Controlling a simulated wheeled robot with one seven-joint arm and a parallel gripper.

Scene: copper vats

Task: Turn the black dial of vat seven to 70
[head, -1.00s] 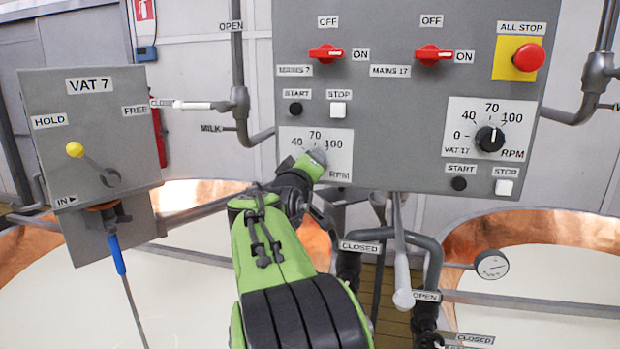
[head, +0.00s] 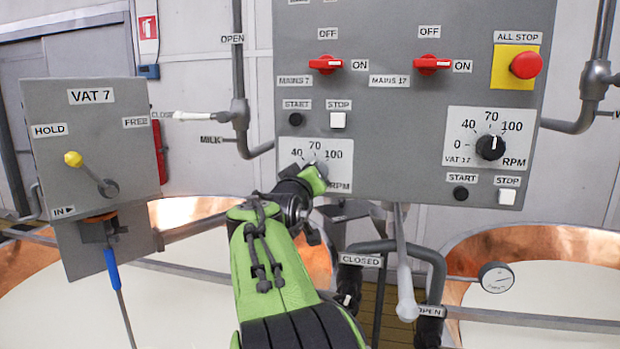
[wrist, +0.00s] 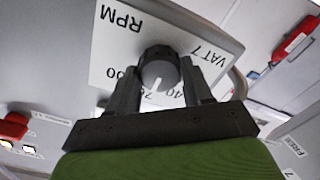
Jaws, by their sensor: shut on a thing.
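The black dial of vat seven (wrist: 158,72) sits on a white scale plate (head: 338,150) at the lower left of the grey control panel. My gripper (wrist: 161,90) is shut on the dial, one finger on each side of it in the wrist view. In that view, the dial's white pointer line runs toward the scale numbers, close to the partly hidden 70. The exact reading is unclear. In the head view, my gripper (head: 318,168) covers most of the dial; 40, 70 and 100 show above it.
The vat 17 dial (head: 490,147) is on the right. Above are red mains switches (head: 326,64), with the start button (head: 295,119) and stop button (head: 338,120) close over my gripper. The all-stop button (head: 526,65) is at upper right. Pipes (head: 403,250) hang below.

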